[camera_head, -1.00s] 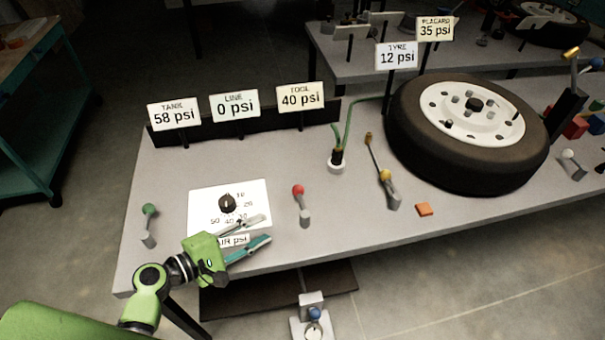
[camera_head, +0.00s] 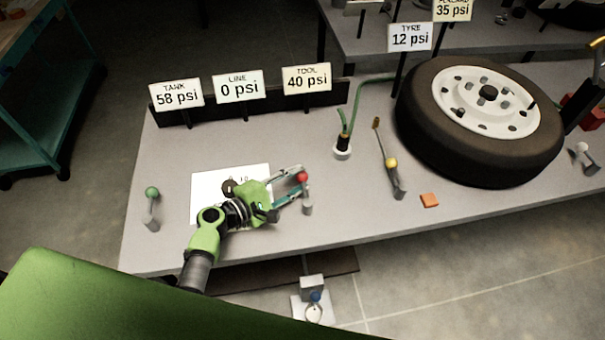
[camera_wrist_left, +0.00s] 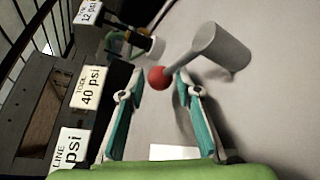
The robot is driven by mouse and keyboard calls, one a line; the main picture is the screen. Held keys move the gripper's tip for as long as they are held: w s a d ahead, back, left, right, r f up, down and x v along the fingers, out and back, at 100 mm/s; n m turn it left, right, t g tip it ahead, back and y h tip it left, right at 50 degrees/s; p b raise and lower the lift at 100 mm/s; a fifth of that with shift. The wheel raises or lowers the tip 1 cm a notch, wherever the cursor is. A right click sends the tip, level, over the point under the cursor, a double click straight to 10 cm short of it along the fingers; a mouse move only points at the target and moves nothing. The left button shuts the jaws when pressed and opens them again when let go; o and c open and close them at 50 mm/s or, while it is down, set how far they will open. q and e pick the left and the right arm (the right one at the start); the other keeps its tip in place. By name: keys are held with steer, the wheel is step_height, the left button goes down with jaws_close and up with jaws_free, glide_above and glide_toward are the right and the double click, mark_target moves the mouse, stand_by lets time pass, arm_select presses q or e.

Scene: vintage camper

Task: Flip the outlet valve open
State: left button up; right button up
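A small lever with a red ball knob (camera_head: 302,177) on a grey stub (camera_head: 307,206) stands on the bench right of the dial card; no label on it is readable. My left gripper (camera_head: 297,181) is open at this lever, its fingers pointing right. In the left wrist view the red knob (camera_wrist_left: 157,77) is between the two open fingertips (camera_wrist_left: 158,85), with a gap on the left and the right fingertip very close; contact cannot be told. The grey stub (camera_wrist_left: 222,48) lies beyond the right finger. My right gripper is out of view.
A green-knobbed lever (camera_head: 152,193) stands at left and a yellow-knobbed lever (camera_head: 391,163) at right. My arm partly covers the dial card (camera_head: 205,183). Signs read TANK 58 psi (camera_head: 177,96), LINE 0 psi (camera_head: 238,87), TOOL 40 psi (camera_head: 307,78). A tyre (camera_head: 430,130) lies at right.

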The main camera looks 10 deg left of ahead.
arm_select(q)
steer(key=shift+w+d+f, duration=0.15)
steer(key=shift+w+d, duration=0.2)
steer(key=shift+w, duration=0.15)
steer(key=shift+w+d+f, duration=0.15)
steer(key=shift+w+d, duration=0.1)
steer(key=shift+w, duration=0.1)
jaws_close()
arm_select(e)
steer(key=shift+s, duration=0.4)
arm_select(q)
steer(key=shift+d, duration=0.1)
